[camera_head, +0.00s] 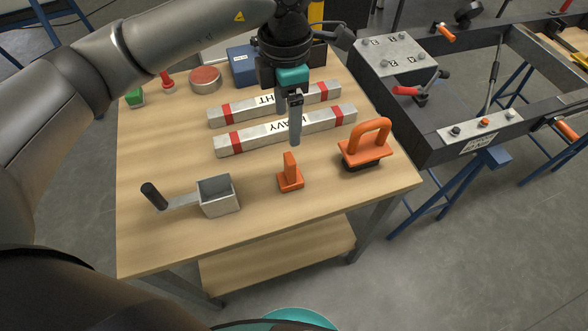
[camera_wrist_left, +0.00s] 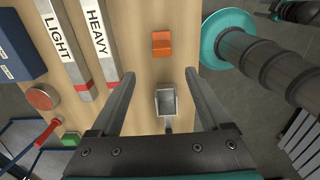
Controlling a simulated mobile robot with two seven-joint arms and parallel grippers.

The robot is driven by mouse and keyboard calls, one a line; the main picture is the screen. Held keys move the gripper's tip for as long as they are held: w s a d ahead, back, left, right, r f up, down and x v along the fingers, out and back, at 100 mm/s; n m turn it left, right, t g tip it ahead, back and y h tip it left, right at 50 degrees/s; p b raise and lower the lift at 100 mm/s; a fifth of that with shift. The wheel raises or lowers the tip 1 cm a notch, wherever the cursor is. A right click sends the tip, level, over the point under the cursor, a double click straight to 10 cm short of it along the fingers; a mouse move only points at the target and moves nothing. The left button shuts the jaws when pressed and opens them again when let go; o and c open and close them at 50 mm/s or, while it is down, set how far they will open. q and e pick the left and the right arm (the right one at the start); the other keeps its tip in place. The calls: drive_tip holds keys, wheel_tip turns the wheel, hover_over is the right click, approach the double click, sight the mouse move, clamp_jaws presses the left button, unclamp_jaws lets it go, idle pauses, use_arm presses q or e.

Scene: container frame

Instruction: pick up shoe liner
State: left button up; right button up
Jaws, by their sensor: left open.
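The shoe liner is not labelled; the small orange piece (camera_head: 290,178) with an upright tab is the likeliest match, but I cannot be sure. It stands on the wooden table (camera_head: 150,245) near the front edge and also shows in the left wrist view (camera_wrist_left: 162,44). My left gripper (camera_head: 288,130) points down, open and empty, above and behind the orange piece, over the bar marked HEAVY. In the left wrist view its fingers (camera_wrist_left: 160,73) are spread wide, and the orange piece lies beyond the tips. My right gripper is not seen.
Behind the orange piece lie the HEAVY bar (camera_head: 255,137) and LIGHT bar (camera_head: 237,112). An orange-handled float (camera_head: 366,150) stands right, a metal scoop (camera_head: 219,203) left. A red-topped round tin (camera_head: 205,78) and blue box (camera_head: 242,67) are at the back. A dark metal frame (camera_head: 420,130) stands right.

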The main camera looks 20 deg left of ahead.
sight(289, 157)
use_arm(q)
wheel_tip(289, 157, down, 9)
drive_tip(key=shift+s+b, duration=0.15)
drive_tip(key=shift+b, duration=0.45)
drive_tip(key=shift+d+f, duration=0.1)
drive_tip(key=shift+f, duration=0.6)
wheel_tip(289, 157, down, 5)
drive_tip(key=shift+d+r+b, duration=0.1)
drive_tip(key=shift+b, duration=0.4)
clamp_jaws()
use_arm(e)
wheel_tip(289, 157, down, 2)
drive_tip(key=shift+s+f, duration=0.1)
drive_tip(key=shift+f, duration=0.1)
